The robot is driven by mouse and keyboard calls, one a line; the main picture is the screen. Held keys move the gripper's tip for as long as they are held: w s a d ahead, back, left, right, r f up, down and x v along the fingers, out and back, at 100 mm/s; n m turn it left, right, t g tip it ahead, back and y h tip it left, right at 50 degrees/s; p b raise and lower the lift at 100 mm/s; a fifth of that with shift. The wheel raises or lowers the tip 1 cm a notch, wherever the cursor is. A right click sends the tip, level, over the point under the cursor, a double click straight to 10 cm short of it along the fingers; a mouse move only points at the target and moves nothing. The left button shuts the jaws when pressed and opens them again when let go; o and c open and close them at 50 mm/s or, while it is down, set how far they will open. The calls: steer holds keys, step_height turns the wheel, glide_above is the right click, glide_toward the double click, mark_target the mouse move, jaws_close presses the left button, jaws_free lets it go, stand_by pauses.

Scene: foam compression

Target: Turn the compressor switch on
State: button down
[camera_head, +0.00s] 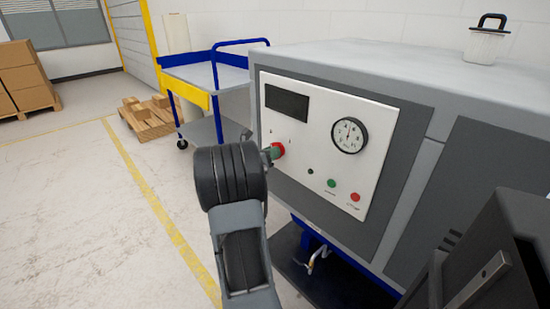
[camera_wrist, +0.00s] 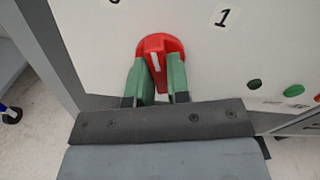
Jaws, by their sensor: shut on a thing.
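The compressor switch is a red rotary knob (camera_head: 279,149) at the lower left of the white panel (camera_head: 300,165) on the grey compressor. In the wrist view the knob (camera_wrist: 153,45) shows a raised red grip with a white mark, which points up and a little left. A printed "1" (camera_wrist: 222,17) is up and right of the knob, and another label, partly cut off, is up and left. My gripper (camera_head: 270,153) reaches the knob from the left. In the wrist view its green fingers (camera_wrist: 157,78) are shut on the knob's grip, one on each side.
The panel also holds a dark display (camera_head: 287,103), a round gauge (camera_head: 349,136), and green (camera_head: 331,183) and red (camera_head: 355,197) buttons. A blue cart (camera_head: 213,75) stands behind on the left. A jug with a black handle (camera_head: 487,42) is on top of the compressor. The left floor is open.

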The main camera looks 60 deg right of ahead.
steer(key=m+b, duration=0.4)
steer(key=b, duration=0.1)
steer(key=m+b, duration=0.4)
steer(key=b, duration=0.1)
steer(key=m+b, duration=0.4)
steer(key=b, duration=0.1)
steer(key=shift+f, duration=0.3)
steer(key=c, duration=1.5)
jaws_free()
steer(key=shift+r+m, duration=0.2)
steer(key=shift+m, duration=0.1)
steer(key=o, duration=1.4)
steer(key=shift+r, duration=0.1)
steer(key=shift+v, duration=3.55)
steer(key=shift+d, duration=0.1)
